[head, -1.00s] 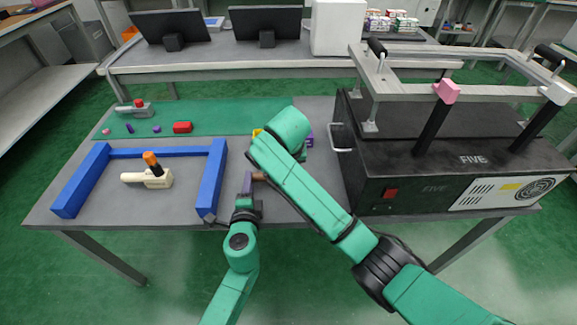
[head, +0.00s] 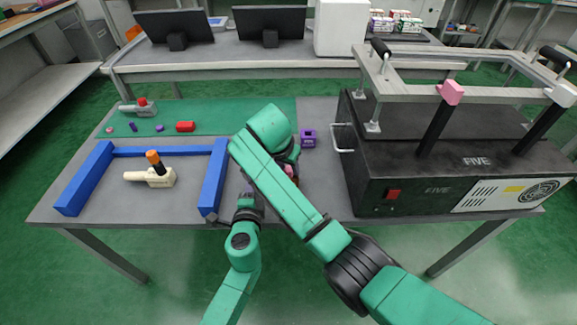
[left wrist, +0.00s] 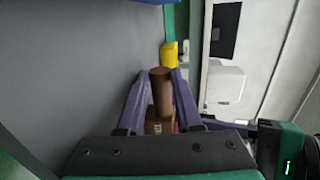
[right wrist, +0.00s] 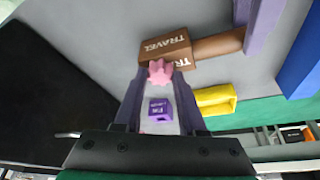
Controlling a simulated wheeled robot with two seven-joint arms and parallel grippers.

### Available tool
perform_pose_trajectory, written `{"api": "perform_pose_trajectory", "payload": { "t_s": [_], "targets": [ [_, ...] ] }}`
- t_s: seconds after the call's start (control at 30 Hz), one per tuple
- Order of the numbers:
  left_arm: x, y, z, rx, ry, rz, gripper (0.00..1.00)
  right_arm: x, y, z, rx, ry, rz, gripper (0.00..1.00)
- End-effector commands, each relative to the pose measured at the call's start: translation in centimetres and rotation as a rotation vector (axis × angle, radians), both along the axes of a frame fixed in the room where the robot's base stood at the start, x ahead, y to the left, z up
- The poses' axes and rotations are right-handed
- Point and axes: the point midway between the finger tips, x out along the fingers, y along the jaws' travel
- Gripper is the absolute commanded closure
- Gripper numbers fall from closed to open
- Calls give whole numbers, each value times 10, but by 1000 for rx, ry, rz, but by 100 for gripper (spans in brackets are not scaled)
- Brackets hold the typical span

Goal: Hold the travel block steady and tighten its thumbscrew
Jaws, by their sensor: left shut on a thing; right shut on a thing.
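The brown travel block (right wrist: 158,50), lettered TRAVEL, shows in the right wrist view with a brown round handle (right wrist: 220,45). My left gripper (left wrist: 160,80) is shut on that handle; its fingers sit on either side of it in the left wrist view. The pink lobed thumbscrew (right wrist: 159,72) is on the block's near face. My right gripper (right wrist: 160,76) is shut on the thumbscrew, with a fingertip at each side. In the head view my right arm hides most of the block, and the right fingertips are hidden.
A purple block (head: 308,138) stands just beyond my right gripper. A yellow piece (right wrist: 215,98) lies close by. A blue frame (head: 212,180) with a cream lever fixture (head: 152,177) is at left. A black machine (head: 450,175) fills the right side of the table.

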Motion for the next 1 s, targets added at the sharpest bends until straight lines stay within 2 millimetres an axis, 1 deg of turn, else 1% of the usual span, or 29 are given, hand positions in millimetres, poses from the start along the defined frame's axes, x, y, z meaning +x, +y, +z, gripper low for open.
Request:
{"api": "perform_pose_trajectory", "payload": {
  "t_s": [0.2, 0.23, 0.3, 0.83, 0.93, 1.0],
  "targets": [
    [0, 1, -1, 1, 3, 2, 100, 0, 0, 0, 0, -1, 0, 100],
    [0, 1, -1, 1, 3, 2, 100, 0, 0, 0, -1, -1, 1, 52],
    [0, 1, -1, 1, 3, 2, 100, 0, 0, 0, -1, -1, 1, 29],
    [0, 0, -1, 1, 2, 1, 100, 0, -1, 0, -1, -1, 15, 29],
    [0, 1, -1, 1, 2, 1, 100, 0, -3, 0, -2, -1, 91, 29],
    [0, 1, -1, 1, 2, 1, 100, 0, -5, 0, -5, -3, 207, 29]
  ]
}}
